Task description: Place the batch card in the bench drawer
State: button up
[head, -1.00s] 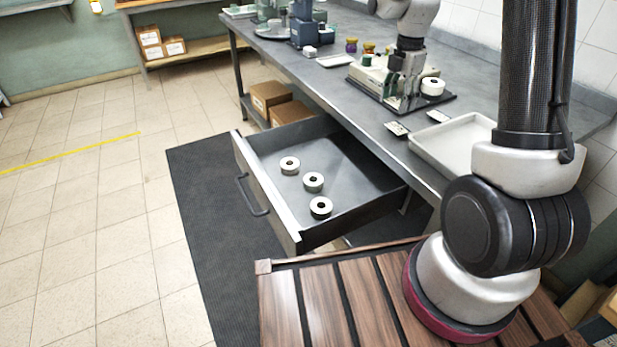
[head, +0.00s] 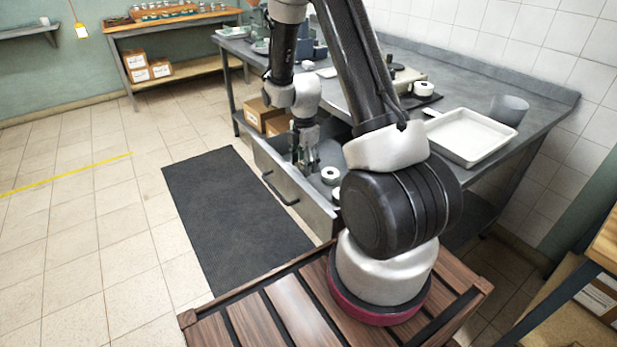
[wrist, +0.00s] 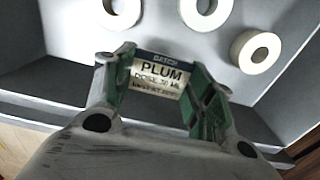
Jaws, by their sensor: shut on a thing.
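The batch card (wrist: 158,74) is a small white card with a dark header and the words "BATCH" and "PLUM". In the wrist view it sits between the green-padded fingers of my gripper (wrist: 157,92), which is shut on it. The open bench drawer (head: 292,187) is below the bench's front. In the head view my gripper (head: 304,165) points down over the drawer or into it; the exact height is unclear. The card cannot be made out there. In the wrist view the grey drawer floor (wrist: 172,38) shows beyond the card.
White rolls (wrist: 255,51) lie on the drawer floor, one also visible in the head view (head: 330,175). The bench (head: 440,118) carries a white tray (head: 470,137) at its right end. A dark mat (head: 235,215) lies on the floor before the drawer.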

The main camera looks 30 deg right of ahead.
jog(key=shift+d+f, duration=0.1)
jog(key=shift+f, duration=2.75)
jog(key=shift+f, duration=0.1)
jog(key=o, duration=0.7)
notch_tip(320, 180, up, 12)
jog(key=shift+f, duration=0.1)
jog(key=s+a+r+m+t, duration=0.1)
jog(key=s+r+m, duration=0.1)
jog(key=r, duration=0.4)
jog(key=s+a+r+m, duration=0.1)
jog(key=s+r+m, duration=0.15)
jog(key=r, duration=0.45)
jog(key=s+a+r+m+t, duration=0.1)
jog(key=s+r+m, duration=0.3)
jog(key=s, duration=0.2)
jog(key=s+a+r+m+t, duration=0.1)
jog(key=s+r+m, duration=0.4)
jog(key=s, duration=0.2)
jog(key=s+a+r+m+t, duration=0.1)
jog(key=s+r+m, duration=0.3)
jog(key=s, duration=0.3)
jog(key=shift+a+r+m, duration=0.1)
jog(key=shift+r+m, duration=0.3)
jog(key=shift+m, duration=0.05)
